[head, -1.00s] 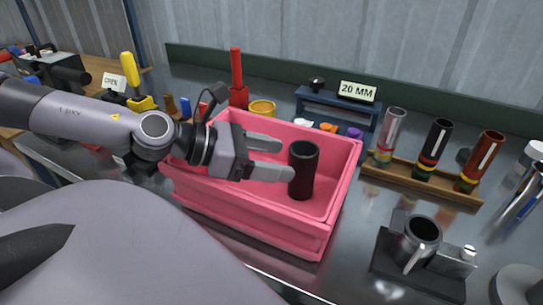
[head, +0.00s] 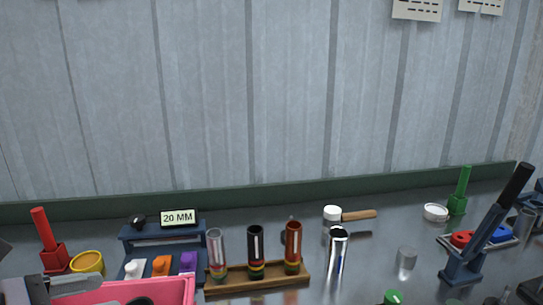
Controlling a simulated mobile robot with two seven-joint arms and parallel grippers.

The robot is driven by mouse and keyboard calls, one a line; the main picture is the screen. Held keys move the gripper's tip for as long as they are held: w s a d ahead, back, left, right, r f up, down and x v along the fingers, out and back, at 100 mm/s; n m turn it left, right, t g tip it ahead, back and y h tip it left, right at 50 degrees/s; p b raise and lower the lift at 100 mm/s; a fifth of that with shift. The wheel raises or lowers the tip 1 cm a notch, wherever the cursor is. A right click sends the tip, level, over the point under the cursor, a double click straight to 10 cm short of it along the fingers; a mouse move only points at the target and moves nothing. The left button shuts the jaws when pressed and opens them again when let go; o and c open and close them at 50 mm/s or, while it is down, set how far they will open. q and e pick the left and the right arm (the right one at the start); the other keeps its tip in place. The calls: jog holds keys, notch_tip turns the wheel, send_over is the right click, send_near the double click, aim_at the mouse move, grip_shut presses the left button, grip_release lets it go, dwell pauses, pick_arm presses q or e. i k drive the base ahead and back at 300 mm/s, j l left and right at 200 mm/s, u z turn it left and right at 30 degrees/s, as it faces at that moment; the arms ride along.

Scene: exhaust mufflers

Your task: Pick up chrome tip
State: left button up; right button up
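A shiny chrome tube (head: 338,252), which looks like the chrome tip, stands upright on the metal bench right of the wooden rack. A silvery tube (head: 216,252) with coloured bands stands at the left end of that rack. My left gripper (head: 76,284) shows only in part at the lower left, over the pink bin (head: 150,289), far left of the chrome tube. One grey finger is visible; the rest is cut off by the frame edge, so its opening cannot be told. My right gripper is out of view.
The wooden rack (head: 258,280) also holds a black tube (head: 256,253) and a copper tube (head: 293,248). A wooden-handled tool (head: 358,215) lies behind the chrome tube. A small grey cylinder (head: 407,258) and a blue stand with a black handle (head: 490,230) are to its right.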

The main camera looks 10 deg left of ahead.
aim_at(338, 239)
jog(key=k, duration=1)
